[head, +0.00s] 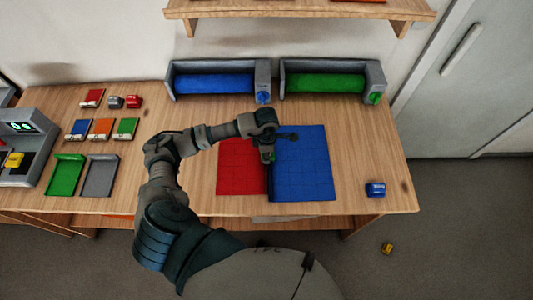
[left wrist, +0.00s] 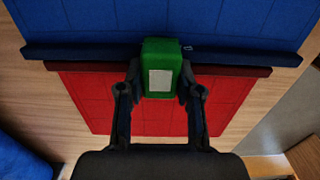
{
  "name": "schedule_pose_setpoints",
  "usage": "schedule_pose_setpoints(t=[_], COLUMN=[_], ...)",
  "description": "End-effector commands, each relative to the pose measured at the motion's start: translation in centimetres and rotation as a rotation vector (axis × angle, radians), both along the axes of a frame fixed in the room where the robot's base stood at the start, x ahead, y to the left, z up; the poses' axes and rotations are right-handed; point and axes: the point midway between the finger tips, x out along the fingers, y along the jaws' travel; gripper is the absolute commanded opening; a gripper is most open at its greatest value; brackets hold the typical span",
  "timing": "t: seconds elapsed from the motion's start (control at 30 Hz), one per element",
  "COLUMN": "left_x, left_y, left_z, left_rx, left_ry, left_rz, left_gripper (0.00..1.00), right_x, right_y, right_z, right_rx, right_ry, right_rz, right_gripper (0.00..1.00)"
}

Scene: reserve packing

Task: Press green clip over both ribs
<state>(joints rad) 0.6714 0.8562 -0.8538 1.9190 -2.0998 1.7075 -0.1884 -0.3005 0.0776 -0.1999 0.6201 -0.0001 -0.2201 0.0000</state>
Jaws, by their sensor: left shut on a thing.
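My left gripper (head: 268,152) is shut on a green clip (left wrist: 162,68), which has a pale label on its face. The clip also shows small in the head view (head: 267,157). A red panel (head: 240,178) and a blue panel (head: 303,165) lie side by side on the table. In the left wrist view their facing edges carry ribs, a dark blue rib (left wrist: 90,50) and a dark red rib (left wrist: 230,71), close together. The clip appears over both ribs; I cannot tell whether it touches them. My right gripper is out of view.
A blue roll (head: 215,83) and a green roll (head: 327,83) stand in grey holders behind the panels. Several small coloured blocks and a green tray (head: 51,190) and grey tray (head: 86,193) are at left. A blue block (head: 375,189) sits at right; a yellow one (head: 387,247) lies on the floor.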

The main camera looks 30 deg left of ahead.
Motion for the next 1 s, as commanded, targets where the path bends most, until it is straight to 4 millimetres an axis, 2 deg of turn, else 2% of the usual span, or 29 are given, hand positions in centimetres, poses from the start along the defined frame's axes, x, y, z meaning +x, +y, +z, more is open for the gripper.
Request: schedule_pose_setpoints(t=[0.03,0.13,0.43,0.53,0.67,0.8,1.0], left_x=[0.0,0.0,0.0,0.0,0.1,0.2,0.2], left_y=[0.0,0.0,0.0,0.0,0.0,0.1,0.1], left_z=[0.0,0.0,0.0,0.7,2.8,6.1,9.9], left_rx=[0.0,0.0,0.001,0.0,0.0,0.0,0.0], left_ry=[0.001,0.001,0.001,0.0,-0.004,-0.004,-0.001], left_rz=[0.0,0.0,0.0,0.001,-0.001,0.0,0.0], left_gripper=[0.4,0.64,0.64,0.64,0.64,0.64,0.64], right_x=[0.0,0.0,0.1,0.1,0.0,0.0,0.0], right_y=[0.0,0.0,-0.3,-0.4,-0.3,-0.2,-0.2], right_z=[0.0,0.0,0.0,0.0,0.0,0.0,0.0], right_rx=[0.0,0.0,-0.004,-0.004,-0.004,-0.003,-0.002], right_ry=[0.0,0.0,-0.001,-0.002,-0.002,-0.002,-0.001], right_rz=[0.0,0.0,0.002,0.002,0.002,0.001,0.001], right_gripper=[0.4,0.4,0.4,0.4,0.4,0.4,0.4])
